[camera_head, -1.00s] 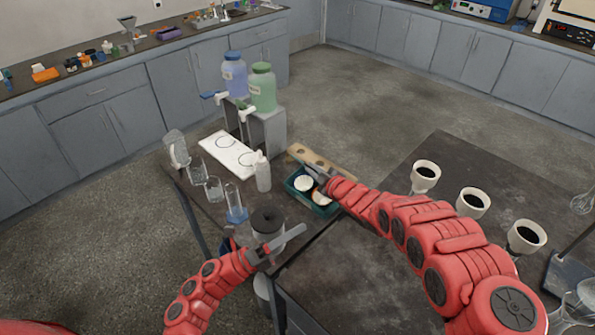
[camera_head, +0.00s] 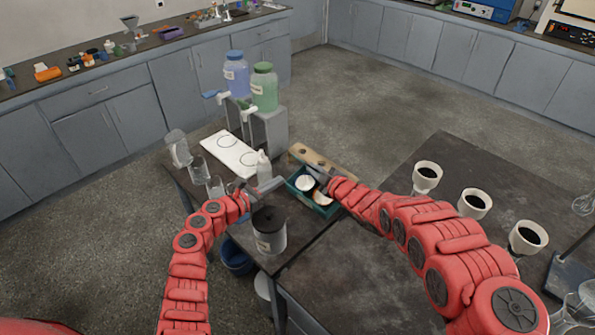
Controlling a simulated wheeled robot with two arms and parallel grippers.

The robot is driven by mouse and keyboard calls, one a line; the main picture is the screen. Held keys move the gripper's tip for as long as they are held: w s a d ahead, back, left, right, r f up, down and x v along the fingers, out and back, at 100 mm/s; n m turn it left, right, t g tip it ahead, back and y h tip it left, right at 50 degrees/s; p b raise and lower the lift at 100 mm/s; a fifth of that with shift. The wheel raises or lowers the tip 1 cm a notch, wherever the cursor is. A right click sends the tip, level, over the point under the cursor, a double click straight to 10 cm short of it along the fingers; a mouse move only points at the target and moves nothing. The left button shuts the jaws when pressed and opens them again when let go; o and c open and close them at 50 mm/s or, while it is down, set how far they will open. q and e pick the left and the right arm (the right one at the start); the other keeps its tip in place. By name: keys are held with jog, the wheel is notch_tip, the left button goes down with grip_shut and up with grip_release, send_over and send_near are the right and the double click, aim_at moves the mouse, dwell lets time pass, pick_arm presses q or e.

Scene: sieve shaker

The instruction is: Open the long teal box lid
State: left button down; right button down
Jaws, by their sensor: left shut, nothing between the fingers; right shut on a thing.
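A teal box (camera_head: 291,188) stands near the far end of the dark table, with round white-topped pieces inside it. I cannot make out a separate lid. My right gripper (camera_head: 315,172) reaches over the box's back right side and is shut, seemingly on part of the box; its arm hides that side and the exact contact. My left gripper (camera_head: 266,187) is shut and empty, just left of the box and in front of the squeeze bottle (camera_head: 264,166). I cannot tell whether its fingers touch the box.
A grey jar with a dark top (camera_head: 270,234) stands in front of my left gripper. A wooden block with holes (camera_head: 318,157) lies behind the box. A white board (camera_head: 231,152), glass beakers (camera_head: 198,170) and a stand with blue and green jugs (camera_head: 264,88) are behind left. White cups (camera_head: 427,176) stand at right.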

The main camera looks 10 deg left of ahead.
jog(key=shift+r, duration=0.1)
pick_arm(q)
jog(key=x, duration=0.9)
jog(key=shift+w+d, duration=0.1)
jog(key=shift+d, duration=0.1)
